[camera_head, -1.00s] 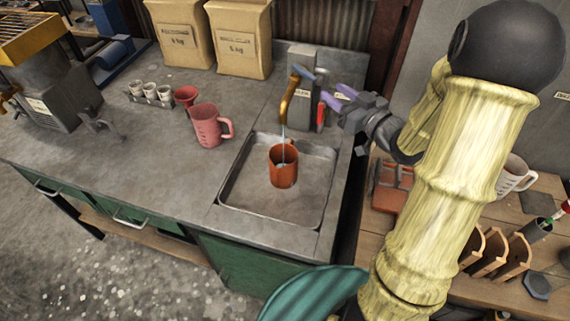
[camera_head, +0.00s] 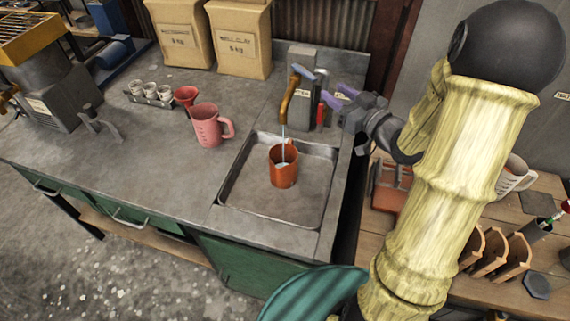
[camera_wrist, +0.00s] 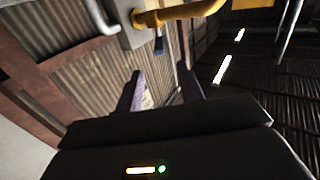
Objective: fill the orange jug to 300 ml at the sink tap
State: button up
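The orange jug (camera_head: 284,174) stands upright in the sink basin (camera_head: 234,190), under the tap (camera_head: 289,98). A thin stream of water (camera_head: 283,139) runs from the spout into the jug, and pale water shows inside; its level against any marks cannot be read. The tap's blue lever (camera_head: 304,72) is at the top of its body. My gripper (camera_head: 335,97) is just right of the tap, clear of the jug. In the wrist view its purple fingers (camera_wrist: 163,88) are apart with nothing held between them; the yellow spout and the dark lever tip (camera_wrist: 158,45) lie beyond them.
A pink measuring jug (camera_head: 207,127) and a small red cup (camera_head: 186,96) stand left of the sink. Several small cups sit in a rack (camera_head: 150,98). Two paper bags (camera_head: 239,42) stand behind. A white jug (camera_head: 513,175) is on the wooden bench at right.

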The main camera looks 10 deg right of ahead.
dwell(0.3)
jog(key=c, duration=0.6)
jog(key=shift+w+f+h, duration=0.15)
jog(key=shift+f+h, duration=0.1)
jog(key=shift+h, duration=0.15)
grip_shut()
jog(key=s+f+m+g+h, duration=0.4)
jog(key=s+f+g+h, duration=0.15)
jog(key=f+h, duration=0.2)
jog(key=s+a+f+m+g, duration=0.1)
jog(key=s+g, duration=0.2)
jog(key=s, duration=0.3)
jog(key=s+a+f+m+g, duration=0.1)
jog(key=s+a+g, duration=0.1)
jog(key=s+g, duration=0.2)
jog(key=s+h, duration=0.1)
jog(key=s, duration=0.2)
jog(key=shift+s+a+f, duration=0.25)
jog(key=shift+s+f, duration=0.05)
jog(key=shift+w, duration=0.1)
